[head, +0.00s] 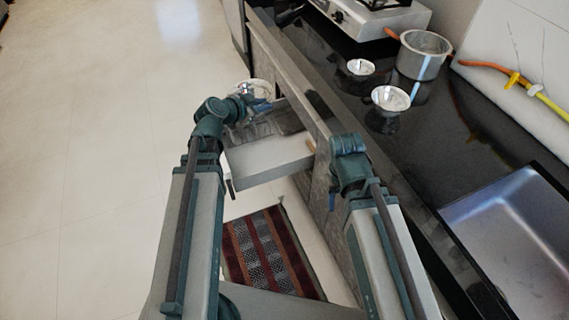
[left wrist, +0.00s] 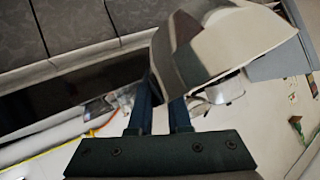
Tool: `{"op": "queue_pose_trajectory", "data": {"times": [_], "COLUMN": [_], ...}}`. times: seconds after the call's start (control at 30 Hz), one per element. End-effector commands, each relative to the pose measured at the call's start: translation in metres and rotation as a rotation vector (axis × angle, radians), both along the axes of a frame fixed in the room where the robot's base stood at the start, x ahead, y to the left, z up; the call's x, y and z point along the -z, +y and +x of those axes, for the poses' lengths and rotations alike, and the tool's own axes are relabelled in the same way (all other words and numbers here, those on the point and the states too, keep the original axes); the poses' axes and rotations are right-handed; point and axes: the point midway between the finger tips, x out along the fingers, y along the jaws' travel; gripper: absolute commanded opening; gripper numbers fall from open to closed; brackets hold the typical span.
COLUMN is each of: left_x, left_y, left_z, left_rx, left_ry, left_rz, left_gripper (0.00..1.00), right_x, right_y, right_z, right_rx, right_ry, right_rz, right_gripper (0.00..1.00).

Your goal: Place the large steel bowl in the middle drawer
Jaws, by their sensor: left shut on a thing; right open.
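A shiny steel bowl (head: 254,87), apparently the large one, is held by my left gripper (head: 258,104). In the left wrist view the bowl (left wrist: 235,45) looks tilted, with its wall at the fingers (left wrist: 165,85). My left gripper is shut on it. The bowl is above the far end of a pulled-out drawer (head: 270,162); my left arm hides part of the drawer. Whether this is the middle drawer cannot be told. My right gripper (head: 325,170) is open and empty beside the counter edge, with its fingers mostly hidden.
Two smaller-looking steel bowls (head: 361,67) (head: 391,99) and a steel pot (head: 423,56) stand on the black counter (head: 455,140). A stove (head: 370,18) is behind, and a sink (head: 520,235) is at right. A striped rug (head: 268,255) lies below the drawer. The left floor is clear.

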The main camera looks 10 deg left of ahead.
Motion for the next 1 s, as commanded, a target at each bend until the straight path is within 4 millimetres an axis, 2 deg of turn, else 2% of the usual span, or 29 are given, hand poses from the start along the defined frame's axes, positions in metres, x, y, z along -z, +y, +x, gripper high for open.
{"op": "queue_pose_trajectory", "data": {"times": [0.03, 0.6, 0.8, 1.0], "left_x": [0.035, 0.211, 0.253, 0.272], "left_y": [0.002, 0.015, 0.017, 0.018], "left_z": [0.01, 0.082, 0.102, 0.112], "left_rx": [-0.009, -0.141, -0.173, -0.193], "left_ry": [0.003, 0.013, 0.006, 0.0], "left_rz": [0.007, 0.06, 0.073, 0.081], "left_gripper": [0.0, 0.0, 0.0, 0.0], "right_x": [0.034, 0.204, 0.248, 0.268], "right_y": [0.0, 0.0, 0.0, 0.0], "right_z": [0.0, 0.001, 0.001, 0.001], "right_rx": [-0.001, -0.008, -0.01, -0.012], "right_ry": [0.0, -0.003, -0.004, -0.004], "right_rz": [0.0, -0.002, -0.001, -0.002], "right_gripper": [0.5, 0.5, 0.5, 0.5]}}
